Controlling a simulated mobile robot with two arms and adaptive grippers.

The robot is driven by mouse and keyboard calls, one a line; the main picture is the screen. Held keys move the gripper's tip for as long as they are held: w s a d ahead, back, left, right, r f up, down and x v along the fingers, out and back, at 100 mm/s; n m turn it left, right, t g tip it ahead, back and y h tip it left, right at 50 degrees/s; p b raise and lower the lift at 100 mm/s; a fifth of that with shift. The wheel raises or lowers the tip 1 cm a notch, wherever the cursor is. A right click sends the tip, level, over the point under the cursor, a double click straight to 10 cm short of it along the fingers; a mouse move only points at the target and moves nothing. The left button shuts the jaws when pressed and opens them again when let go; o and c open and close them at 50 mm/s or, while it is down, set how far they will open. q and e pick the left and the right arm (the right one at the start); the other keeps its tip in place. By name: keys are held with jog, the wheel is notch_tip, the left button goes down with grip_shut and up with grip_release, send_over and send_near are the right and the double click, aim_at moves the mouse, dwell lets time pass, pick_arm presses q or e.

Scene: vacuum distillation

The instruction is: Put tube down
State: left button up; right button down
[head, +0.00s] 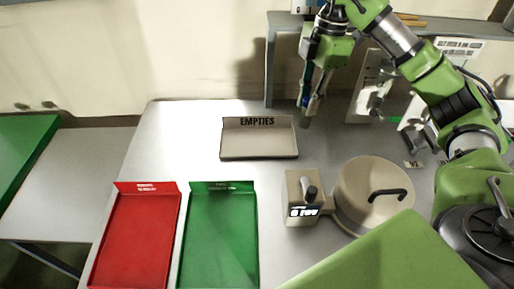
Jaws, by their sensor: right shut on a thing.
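My right gripper (312,100) is at the upper middle of the head view, pointing down just right of the tray marked EMPTIES (258,155). It is shut on a thin tube (305,122), whose greyish lower end shows below the fingers. The fingers hide most of the tube. The tube's end is close to the table (150,150); I cannot tell whether it touches. The EMPTIES tray is shallow and beige and looks empty. My left gripper is not in view.
A red tray (135,240) and a green tray (217,240) lie at the front left, both empty. A small device with a display (303,198) and a round lidded pot (372,195) stand right of centre. A grey shelf (284,22) stands behind. Table left of the EMPTIES tray is clear.

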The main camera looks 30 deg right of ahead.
jog(key=shift+f, duration=0.5)
jog(key=shift+w+a+f, duration=0.1)
jog(key=shift+w+a, duration=0.05)
jog(key=shift+w, duration=0.05)
jog(key=w+a+f+p, duration=0.2)
jog(key=w+f, duration=0.1)
jog(key=f, duration=0.1)
jog(key=w+a+f+p, duration=0.1)
jog(key=w+a+f, duration=0.1)
jog(key=w+f, duration=0.2)
jog(key=w+a+f+p, duration=0.2)
jog(key=w+a+f, duration=0.1)
jog(key=w+f, duration=0.1)
jog(key=shift+w+p, duration=0.15)
jog(key=shift+p, duration=0.15)
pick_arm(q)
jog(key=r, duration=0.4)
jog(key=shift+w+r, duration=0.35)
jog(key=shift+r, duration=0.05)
pick_arm(e)
jog(key=shift+f, duration=0.35)
jog(key=c, duration=1.8)
grip_release()
jog(key=shift+f, duration=0.1)
jog(key=shift+c, duration=0.2)
